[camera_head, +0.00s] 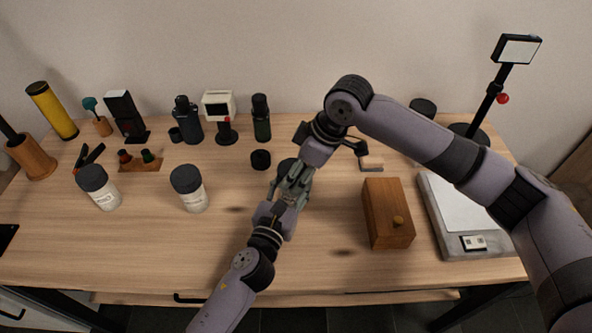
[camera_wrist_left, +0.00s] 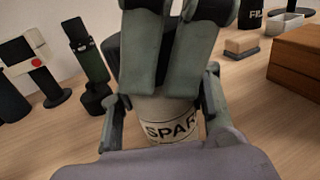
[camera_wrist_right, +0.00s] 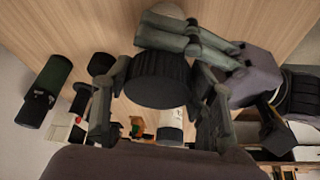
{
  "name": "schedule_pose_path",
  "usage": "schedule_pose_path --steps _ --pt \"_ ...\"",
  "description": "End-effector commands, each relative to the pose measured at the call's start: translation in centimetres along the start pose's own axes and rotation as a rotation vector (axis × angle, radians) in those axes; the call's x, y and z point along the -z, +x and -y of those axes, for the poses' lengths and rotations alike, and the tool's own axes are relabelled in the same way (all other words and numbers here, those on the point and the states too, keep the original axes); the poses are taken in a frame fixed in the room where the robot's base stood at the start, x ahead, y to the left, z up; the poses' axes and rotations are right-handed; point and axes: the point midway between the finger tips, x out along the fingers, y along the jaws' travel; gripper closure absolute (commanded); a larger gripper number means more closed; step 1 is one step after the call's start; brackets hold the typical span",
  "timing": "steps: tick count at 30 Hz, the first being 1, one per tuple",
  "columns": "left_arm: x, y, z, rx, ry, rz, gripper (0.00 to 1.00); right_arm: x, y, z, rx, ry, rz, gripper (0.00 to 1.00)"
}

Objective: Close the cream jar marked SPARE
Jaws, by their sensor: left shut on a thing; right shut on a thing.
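The cream jar marked SPARE (camera_wrist_left: 168,118) is a pale jar with black lettering. My left gripper (camera_wrist_left: 165,106) is shut on it, with one finger on each side. A black ribbed lid (camera_wrist_right: 160,78) is between the fingers of my right gripper (camera_wrist_right: 156,95), which is shut on it. In the head view, the right gripper (camera_head: 297,176) and left gripper (camera_head: 281,194) meet near the table's middle, the right one above. The right gripper's fingers hide the jar's top in the left wrist view, so I cannot tell whether the lid is seated.
Two pale jars with black lids, one at far left (camera_head: 103,192) and one nearer (camera_head: 190,194), stand left of my grippers. A wooden box (camera_head: 388,215) and a scale (camera_head: 450,243) are at right. A small black cylinder (camera_head: 261,160) and several bottles and tools stand behind.

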Motion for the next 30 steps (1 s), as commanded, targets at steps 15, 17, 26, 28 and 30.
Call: schedule_pose_path --steps 15,17,26,28,30 --pt "-0.28 0.08 -0.06 -0.001 0.000 0.005 1.00 0.05 0.02 0.08 -0.001 0.000 -0.022 0.73" --pt "-0.28 0.08 -0.06 -0.001 0.000 0.005 1.00 0.05 0.01 0.06 -0.001 0.000 -0.022 0.73" --pt "-0.23 0.06 -0.03 0.000 0.000 0.004 1.00 0.08 -0.03 0.02 -0.002 0.000 -0.022 0.73" --pt "-0.22 0.06 -0.03 0.000 0.000 0.004 1.00 0.07 0.00 0.01 -0.002 0.000 -0.023 0.73" --pt "-0.21 0.05 -0.02 0.000 0.000 0.004 1.00 0.04 0.07 0.00 -0.002 0.000 -0.023 0.73"
